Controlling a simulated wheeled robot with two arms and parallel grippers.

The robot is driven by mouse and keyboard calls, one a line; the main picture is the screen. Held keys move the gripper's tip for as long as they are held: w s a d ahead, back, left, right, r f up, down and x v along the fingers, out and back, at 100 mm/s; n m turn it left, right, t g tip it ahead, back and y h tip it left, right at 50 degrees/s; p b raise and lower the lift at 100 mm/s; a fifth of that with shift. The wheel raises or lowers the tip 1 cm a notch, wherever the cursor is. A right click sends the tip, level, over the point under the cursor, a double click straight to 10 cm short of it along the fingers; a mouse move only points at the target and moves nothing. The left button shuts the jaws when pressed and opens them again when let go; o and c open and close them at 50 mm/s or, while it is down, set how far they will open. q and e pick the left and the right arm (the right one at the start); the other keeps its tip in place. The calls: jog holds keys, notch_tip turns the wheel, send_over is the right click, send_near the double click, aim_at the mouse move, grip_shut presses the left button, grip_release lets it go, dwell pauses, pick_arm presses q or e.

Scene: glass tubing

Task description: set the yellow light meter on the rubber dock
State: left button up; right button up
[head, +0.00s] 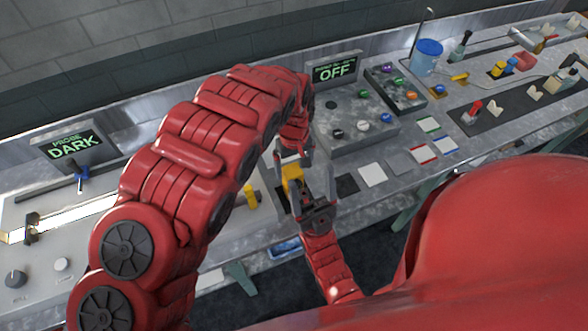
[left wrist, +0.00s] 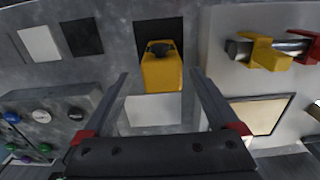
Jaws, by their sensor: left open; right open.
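The yellow light meter (head: 292,177) is at the middle of the bench, partly hidden by my grippers. In the left wrist view the meter (left wrist: 162,73) has a dark top piece and overlaps a dark square pad (left wrist: 145,30), apparently the rubber dock. I cannot tell whether it rests fully on that pad. My left gripper (head: 293,158) reaches down from the far side and is open. In its wrist view the fingers of my left gripper (left wrist: 158,75) lie on either side of the meter, with gaps. My right gripper (head: 311,187) is open in front of the meter in the head view.
Another black square (head: 346,185) and a white square (head: 373,174) lie to the right. A knobbed console (head: 355,125) stands behind them, below an OFF display (head: 336,70). A yellow clamp (left wrist: 262,53) is close on the right in the wrist view. A blue cup (head: 426,57) stands far right.

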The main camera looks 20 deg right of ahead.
pick_arm(q)
notch_tip(320, 180, up, 3)
jog(key=shift+f+p, duration=0.15)
jog(key=shift+p, duration=0.6)
jog(key=shift+f, duration=0.1)
